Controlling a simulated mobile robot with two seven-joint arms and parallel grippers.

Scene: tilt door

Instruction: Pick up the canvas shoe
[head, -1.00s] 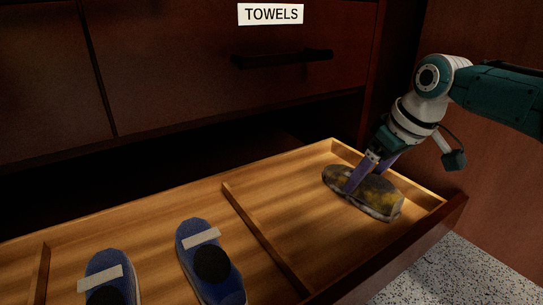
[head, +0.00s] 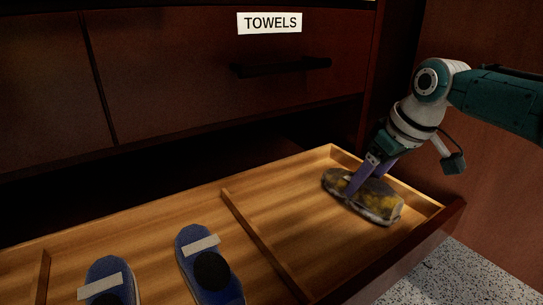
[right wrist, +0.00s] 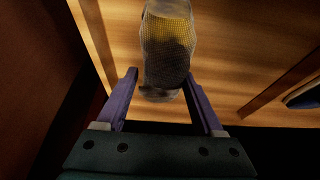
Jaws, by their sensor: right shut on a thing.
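The canvas shoe (head: 378,203), grey with yellow stains, lies in the right compartment of the open wooden drawer. It also shows in the right wrist view (right wrist: 168,40). My right gripper (head: 362,186) reaches down over it from the upper right and is shut on it, with its purple fingers on either side of the shoe. In the right wrist view the shoe is between the fingers of the gripper (right wrist: 165,92). The shoe appears to rest on the drawer floor. My left gripper is not in view.
Two blue shoes with light straps, one at the left (head: 106,277) and one nearer the middle (head: 196,243), lie beyond a wooden divider (head: 262,240). The drawer's front wall (head: 415,240) is close to the held shoe. A closed drawer labelled TOWELS (head: 270,23) is above.

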